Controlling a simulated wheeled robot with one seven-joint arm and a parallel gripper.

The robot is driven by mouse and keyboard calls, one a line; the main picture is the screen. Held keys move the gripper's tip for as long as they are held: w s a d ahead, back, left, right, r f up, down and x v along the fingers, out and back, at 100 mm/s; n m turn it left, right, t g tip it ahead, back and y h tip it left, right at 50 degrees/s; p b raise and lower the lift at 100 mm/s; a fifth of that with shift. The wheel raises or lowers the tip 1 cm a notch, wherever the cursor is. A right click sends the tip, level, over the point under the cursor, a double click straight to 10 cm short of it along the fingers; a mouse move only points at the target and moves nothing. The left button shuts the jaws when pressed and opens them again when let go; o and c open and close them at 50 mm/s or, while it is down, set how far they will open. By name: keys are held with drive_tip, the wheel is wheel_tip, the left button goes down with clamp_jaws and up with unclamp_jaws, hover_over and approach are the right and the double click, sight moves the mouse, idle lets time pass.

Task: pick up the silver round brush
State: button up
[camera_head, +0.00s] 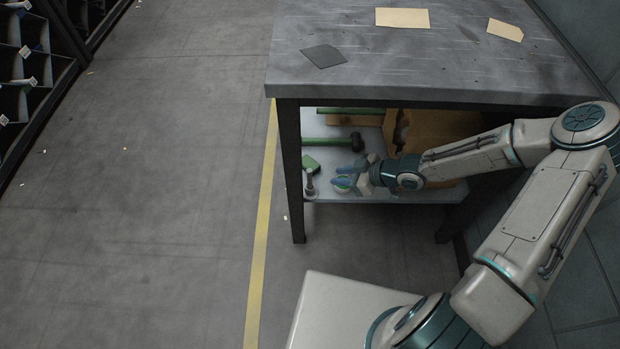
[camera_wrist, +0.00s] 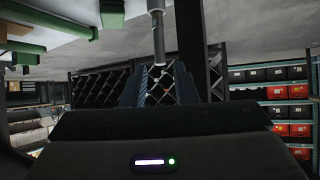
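The silver round brush (camera_head: 310,186) appears to be the slim grey-silver item near the left end of the bench's lower shelf (camera_head: 385,190). In the wrist view, which looks upside down, the silver brush (camera_wrist: 158,38) shows as a shaft at top centre, ahead of the fingers and roughly in line with the gap between them. My gripper (camera_head: 345,176) is over the lower shelf, to the right of the brush and pointing left. Its blue fingers (camera_wrist: 160,78) are spread apart, with nothing visibly held.
A green block (camera_head: 311,163) lies just behind the brush. The bench top (camera_head: 450,60) overhangs the shelf, and a dark leg (camera_head: 291,170) stands at the left.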

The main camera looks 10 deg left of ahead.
sight(309, 181)
drive_tip(key=shift+r+b+x, duration=0.15)
drive_tip(key=shift+b+x, duration=2.25)
drive_tip(key=shift+x, duration=1.1)
drive_tip(key=shift+r+b+x, duration=0.15)
drive_tip(key=shift+b+x, duration=2.2)
drive_tip(key=shift+x, duration=1.15)
drive_tip(key=shift+w+a, duration=0.1)
drive_tip(key=shift+a, duration=0.05)
clamp_jaws()
